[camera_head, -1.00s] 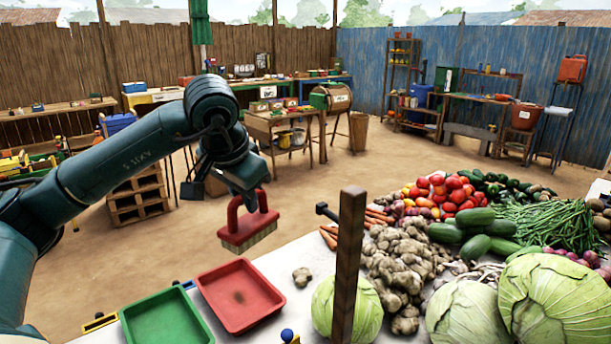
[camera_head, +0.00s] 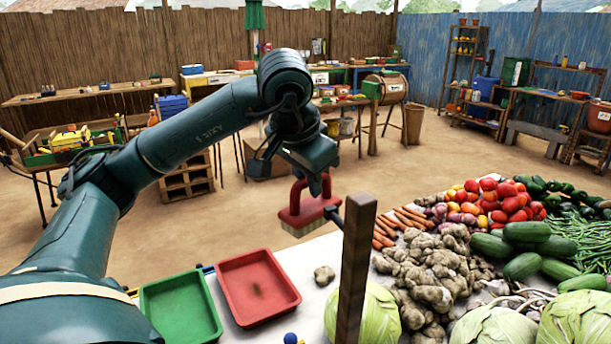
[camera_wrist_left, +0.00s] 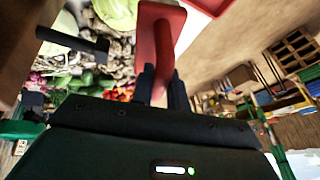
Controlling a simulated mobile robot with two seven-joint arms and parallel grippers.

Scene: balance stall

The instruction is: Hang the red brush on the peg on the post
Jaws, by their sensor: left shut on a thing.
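The red brush (camera_head: 308,212) has a loop handle on a red block with pale bristles facing down. My left gripper (camera_head: 319,186) is shut on its handle and holds it in the air left of the brown post (camera_head: 357,262). The dark peg (camera_head: 334,216) sticks out leftward from the post; in the head view its end overlaps the brush's right edge. In the left wrist view the brush (camera_wrist_left: 159,27) sits between my fingers (camera_wrist_left: 162,88), and the peg (camera_wrist_left: 70,40) is apart to its left. My right gripper is in neither view.
A red tray (camera_head: 292,297) and a green tray (camera_head: 213,322) lie on the pale table below the brush. Cabbages (camera_head: 380,318), ginger and other vegetables crowd the table right of the post. Open air lies left of the brush.

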